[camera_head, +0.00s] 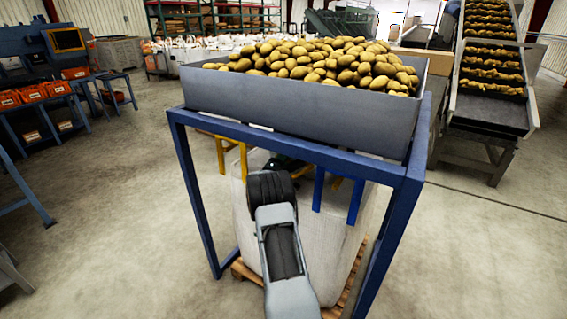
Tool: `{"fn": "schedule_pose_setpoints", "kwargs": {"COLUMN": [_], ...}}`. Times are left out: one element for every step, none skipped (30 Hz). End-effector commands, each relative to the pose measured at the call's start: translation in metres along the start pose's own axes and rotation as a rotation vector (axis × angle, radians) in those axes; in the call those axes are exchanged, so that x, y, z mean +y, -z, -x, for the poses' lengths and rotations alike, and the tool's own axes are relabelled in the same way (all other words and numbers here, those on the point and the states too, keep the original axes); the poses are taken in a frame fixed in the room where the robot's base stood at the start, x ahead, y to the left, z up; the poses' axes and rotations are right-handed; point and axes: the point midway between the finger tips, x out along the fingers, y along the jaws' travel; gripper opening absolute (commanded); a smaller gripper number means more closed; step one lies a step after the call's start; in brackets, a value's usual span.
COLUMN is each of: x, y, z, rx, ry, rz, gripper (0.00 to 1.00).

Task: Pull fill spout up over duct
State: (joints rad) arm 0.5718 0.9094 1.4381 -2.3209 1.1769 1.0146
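A large white bulk bag (325,250) stands on a wooden pallet (240,271) inside a blue frame. Above it is a grey hopper (290,112) heaped with potatoes. My arm reaches up from the bottom centre, in front of the bag, with its dark wrist at the bag's top. My gripper (288,162) is only partly visible beyond the wrist, just under the frame's front beam. Its fingers are hidden, so I cannot tell whether it is open or holds anything. The fill spout and the duct cannot be made out behind the beam and my wrist.
The blue frame (205,205) has posts left and right of the bag and a beam across the front. Blue uprights (318,188) and yellow ones (243,162) hang near the bag's top. A potato conveyor (490,105) stands at right. Open floor lies on both sides.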

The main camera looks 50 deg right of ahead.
Motion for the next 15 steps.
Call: {"fn": "schedule_pose_setpoints", "kwargs": {"x": [-0.0002, -0.0001, -0.0001, 0.0, 0.0, 0.0, 0.0, 0.0, 0.0, 0.0, 0.0, 0.0, 0.0001, 0.0001, 0.0001], "y": [-0.0001, -0.0001, 0.0, 0.0, 0.0001, 0.0001, 0.0001, 0.0001, 0.0001, 0.0001, 0.0001, 0.0001, 0.0001, 0.0001, 0.0001], "z": [-0.0013, -0.0017, -0.002, -0.0022, -0.0022, -0.0022, -0.0021, -0.0021, -0.0021, -0.002, -0.002, -0.002, -0.002, -0.0019, -0.0019], "rx": [0.0, 0.0, 0.0, 0.0, 0.0, 0.0, 0.0, 0.0, 0.0, 0.0, 0.0, 0.0, 0.0, 0.0, 0.0], "ry": [0.0, 0.0, 0.0, 0.0, 0.0, 0.0, 0.0, 0.0, 0.0, 0.0, 0.0, 0.0, 0.0, 0.0, 0.0], "rz": [0.0, 0.0, 0.0, 0.0, 0.0, 0.0, 0.0, 0.0, 0.0, 0.0, 0.0, 0.0, 0.0, 0.0, 0.0], "gripper": [0.4, 0.4, 0.4, 0.4, 0.4, 0.4, 0.4, 0.4, 0.4, 0.39, 0.36, 0.32, 0.29, 0.26, 0.23]}}
